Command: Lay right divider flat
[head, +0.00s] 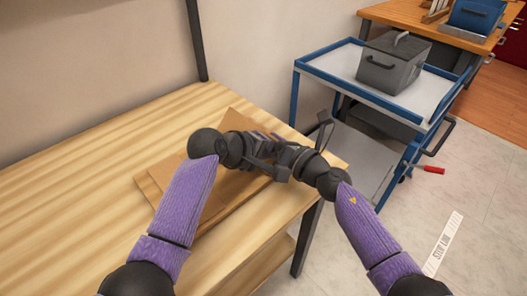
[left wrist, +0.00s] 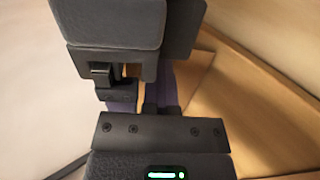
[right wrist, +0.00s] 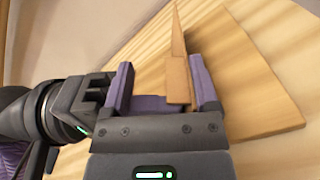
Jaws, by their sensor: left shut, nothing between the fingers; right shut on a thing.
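A brown wooden divider panel (right wrist: 178,82) stands edge-on between the purple fingers of my right gripper (right wrist: 163,88), closer to the finger at the right of the right wrist view. My right gripper (head: 283,155) is shut on it. In the head view, both hands meet over the table and hide most of the panel. My left gripper (head: 262,162) is shut and empty, close beside the right one. In the left wrist view, dark hand parts cover the middle, so contact with the panel cannot be told.
A flat brown board (head: 158,196) lies on the light wooden table (head: 90,150) under the hands, near the table's right edge. Beyond it stands a blue-framed cart (head: 330,73) with a grey lidded box (head: 393,70). The left part of the table is clear.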

